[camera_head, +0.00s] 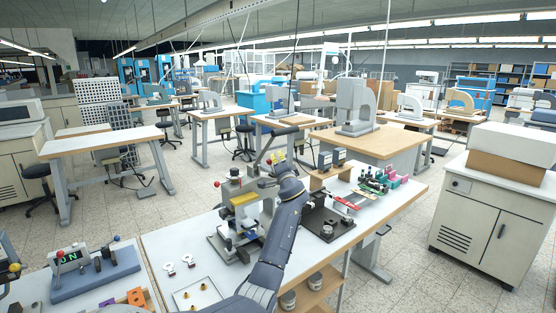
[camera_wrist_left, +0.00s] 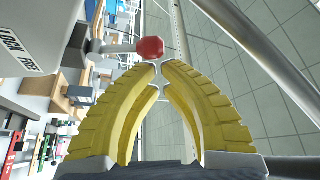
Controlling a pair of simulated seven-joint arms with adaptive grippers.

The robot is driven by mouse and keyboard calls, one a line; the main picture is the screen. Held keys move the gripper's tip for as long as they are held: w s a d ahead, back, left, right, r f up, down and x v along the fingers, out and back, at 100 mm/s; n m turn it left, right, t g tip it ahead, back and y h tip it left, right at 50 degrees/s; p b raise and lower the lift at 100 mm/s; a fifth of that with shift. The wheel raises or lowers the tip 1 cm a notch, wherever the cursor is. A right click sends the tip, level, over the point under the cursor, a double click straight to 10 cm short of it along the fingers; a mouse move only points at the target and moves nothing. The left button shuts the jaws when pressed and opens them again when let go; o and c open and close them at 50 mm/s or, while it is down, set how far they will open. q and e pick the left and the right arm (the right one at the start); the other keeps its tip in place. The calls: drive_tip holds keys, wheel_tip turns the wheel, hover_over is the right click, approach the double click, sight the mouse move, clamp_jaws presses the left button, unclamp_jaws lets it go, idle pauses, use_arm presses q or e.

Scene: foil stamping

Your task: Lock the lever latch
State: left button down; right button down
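The lever latch ends in a red faceted knob (camera_wrist_left: 150,48) on a grey stem, seen in the left wrist view. Its stem comes out from a white housing (camera_wrist_left: 35,38) marked with the words LOCK and FREE. My left gripper (camera_wrist_left: 159,67) has two yellow ribbed fingers, arched with their tips together and nothing between them. The knob lies just beyond the tips; I cannot tell whether they touch it. In the head view my left gripper (camera_head: 277,160) is small, beside the top of the stamping press (camera_head: 243,212). My right gripper is out of view.
The press stands on a white-topped workbench (camera_head: 180,240). A blue-grey block with levers (camera_head: 95,280) and a small tray (camera_head: 197,295) are at front left.

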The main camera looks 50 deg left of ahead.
use_arm(q)
drive_tip(key=s+d, duration=0.1)
drive_tip(key=d, duration=0.8)
drive_tip(key=shift+s+d+f, duration=0.2)
drive_tip(key=shift+s+f, duration=0.05)
idle(0.5)
